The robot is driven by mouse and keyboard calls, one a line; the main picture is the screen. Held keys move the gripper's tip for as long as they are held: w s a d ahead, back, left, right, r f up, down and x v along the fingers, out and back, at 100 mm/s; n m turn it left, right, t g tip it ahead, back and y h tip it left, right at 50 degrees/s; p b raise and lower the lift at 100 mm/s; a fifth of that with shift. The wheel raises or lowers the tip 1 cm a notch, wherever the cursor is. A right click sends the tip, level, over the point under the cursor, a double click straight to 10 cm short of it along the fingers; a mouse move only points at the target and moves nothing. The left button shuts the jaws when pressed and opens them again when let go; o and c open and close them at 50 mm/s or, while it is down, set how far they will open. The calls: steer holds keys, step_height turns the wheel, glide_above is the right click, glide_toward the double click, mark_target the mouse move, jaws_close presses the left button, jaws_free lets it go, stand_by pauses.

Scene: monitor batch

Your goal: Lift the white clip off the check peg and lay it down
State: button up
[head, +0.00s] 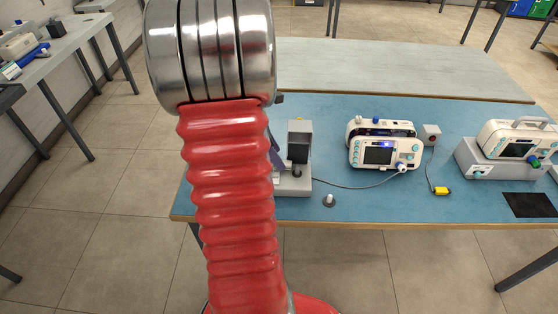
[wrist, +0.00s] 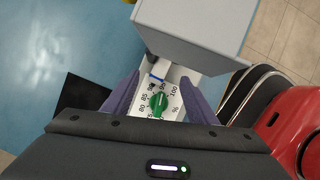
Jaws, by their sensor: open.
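My gripper (wrist: 160,76) is open in the wrist view, its two purple fingers apart. Between and below them is a white dial face with a green knob (wrist: 159,101) and percent marks. A small white piece with a blue band (wrist: 159,69) lies between the fingertips, under the edge of a grey housing (wrist: 195,28); it may be the white clip, but I cannot tell whether it sits on a peg. In the head view the grey tester (head: 299,129) stands at the blue table's left, partly behind my red arm. Most of my gripper is hidden there.
A white monitor (head: 385,154) stands right of the tester, with a grey cable running towards it. A small white-topped stand (head: 329,201) is near the table's front edge. A yellow clip (head: 442,191) and black mat (head: 527,205) lie further right.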

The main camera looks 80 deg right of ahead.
steer(key=v, duration=1)
steer(key=shift+c, duration=0.6)
